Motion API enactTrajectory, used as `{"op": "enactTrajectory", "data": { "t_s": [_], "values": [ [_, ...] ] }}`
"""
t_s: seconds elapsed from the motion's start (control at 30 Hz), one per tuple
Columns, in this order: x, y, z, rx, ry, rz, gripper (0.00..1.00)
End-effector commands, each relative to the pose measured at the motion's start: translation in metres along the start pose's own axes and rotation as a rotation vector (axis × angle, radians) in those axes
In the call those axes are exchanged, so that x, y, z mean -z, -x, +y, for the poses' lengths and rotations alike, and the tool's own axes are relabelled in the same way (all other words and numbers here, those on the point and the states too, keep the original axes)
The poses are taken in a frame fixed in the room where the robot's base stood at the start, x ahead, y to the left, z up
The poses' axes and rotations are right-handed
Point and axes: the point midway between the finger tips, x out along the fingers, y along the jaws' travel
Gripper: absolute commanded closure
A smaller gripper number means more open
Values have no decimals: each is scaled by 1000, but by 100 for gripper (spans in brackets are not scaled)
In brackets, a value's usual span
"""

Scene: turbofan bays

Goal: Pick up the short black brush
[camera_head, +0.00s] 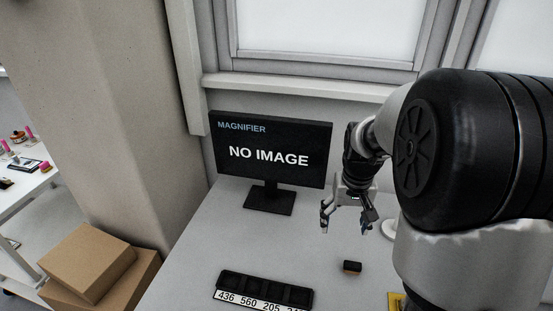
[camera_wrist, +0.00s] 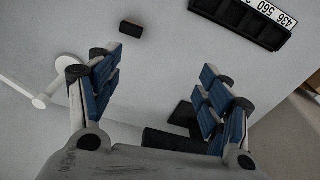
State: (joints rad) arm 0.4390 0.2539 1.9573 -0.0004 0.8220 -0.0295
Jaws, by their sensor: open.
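The short black brush (camera_head: 352,267) is a small dark block with a brownish side, lying on the grey table. It also shows in the wrist view (camera_wrist: 131,29), near the top and left of centre, beyond the fingertips. Nothing touches the brush.
A black compartment tray (camera_head: 264,289) with number labels lies at the table's front, left of the brush. A monitor (camera_head: 270,150) reading "NO IMAGE" stands behind. A white round-based stand (camera_wrist: 40,100) is beside the gripper. A yellow item (camera_head: 395,301) shows at the front right. Cardboard boxes (camera_head: 88,262) stand left.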

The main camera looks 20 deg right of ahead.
Motion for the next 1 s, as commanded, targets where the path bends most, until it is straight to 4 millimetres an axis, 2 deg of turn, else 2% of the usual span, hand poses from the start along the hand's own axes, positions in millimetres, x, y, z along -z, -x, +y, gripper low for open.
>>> {"op": "enactTrajectory", "data": {
  "t_s": [0.03,0.1,0.2,0.3,0.47,0.8,1.0],
  "values": [
    [11,-15,16,-2,-33,-31,28],
    [22,-36,35,-4,-68,-56,28],
    [30,-61,55,-4,-106,-84,28],
    [34,-78,68,-4,-130,-101,28],
    [35,-99,75,-4,-142,-111,28],
    [26,-172,74,-4,-141,-112,28],
    [24,-203,74,-4,-141,-110,28]
  ]
}}
